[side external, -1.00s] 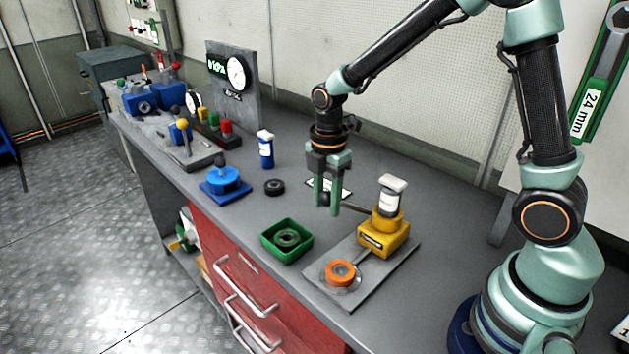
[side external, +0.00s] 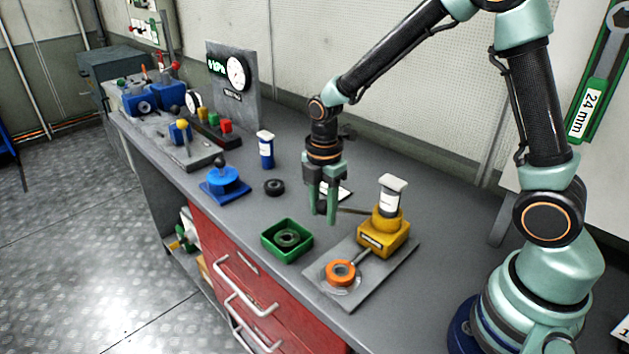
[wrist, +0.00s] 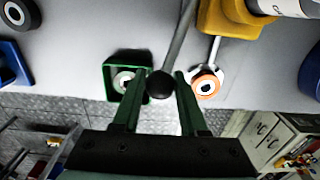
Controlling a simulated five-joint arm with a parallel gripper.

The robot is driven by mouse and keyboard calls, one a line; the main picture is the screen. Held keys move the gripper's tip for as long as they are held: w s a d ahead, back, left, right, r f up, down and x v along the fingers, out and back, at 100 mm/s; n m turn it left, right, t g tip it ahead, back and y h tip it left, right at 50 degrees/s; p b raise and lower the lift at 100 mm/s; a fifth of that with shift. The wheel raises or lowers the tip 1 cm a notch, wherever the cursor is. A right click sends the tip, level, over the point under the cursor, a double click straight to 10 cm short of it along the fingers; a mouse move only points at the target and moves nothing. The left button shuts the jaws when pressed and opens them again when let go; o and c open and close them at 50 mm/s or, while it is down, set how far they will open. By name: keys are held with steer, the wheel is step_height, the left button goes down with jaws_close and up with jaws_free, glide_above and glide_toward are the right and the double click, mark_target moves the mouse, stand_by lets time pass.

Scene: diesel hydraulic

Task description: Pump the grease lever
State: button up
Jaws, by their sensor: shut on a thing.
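The yellow grease pump (side external: 384,238) stands on a grey plate (side external: 393,262), with a white-and-black cylinder (side external: 391,199) upright on top. It shows in part at the top right of the wrist view (wrist: 228,18). Its thin lever (side external: 354,211) sticks out leftwards to a dark ball knob, seen in the wrist view (wrist: 160,86). My gripper (side external: 325,215) is shut on the lever knob, with its fingers (wrist: 165,76) on either side of it. In the side view the fingers largely hide the knob. An orange ring (side external: 340,272) sits at the plate's front, joined to the pump by a thin pipe.
A green tray (side external: 270,251) with a dark ring part stands left of the plate. A black ring (side external: 274,187), a blue-and-white bottle (side external: 266,153) and a blue fixture (side external: 224,184) stand further left. The bench's front edge is close to the plate and tray.

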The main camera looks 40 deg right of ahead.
steer(key=shift+a+f, duration=0.4)
steer(key=shift+f, duration=0.4)
steer(key=shift+a+f, duration=0.2)
steer(key=shift+f, duration=0.75)
steer(key=shift+r, duration=0.1)
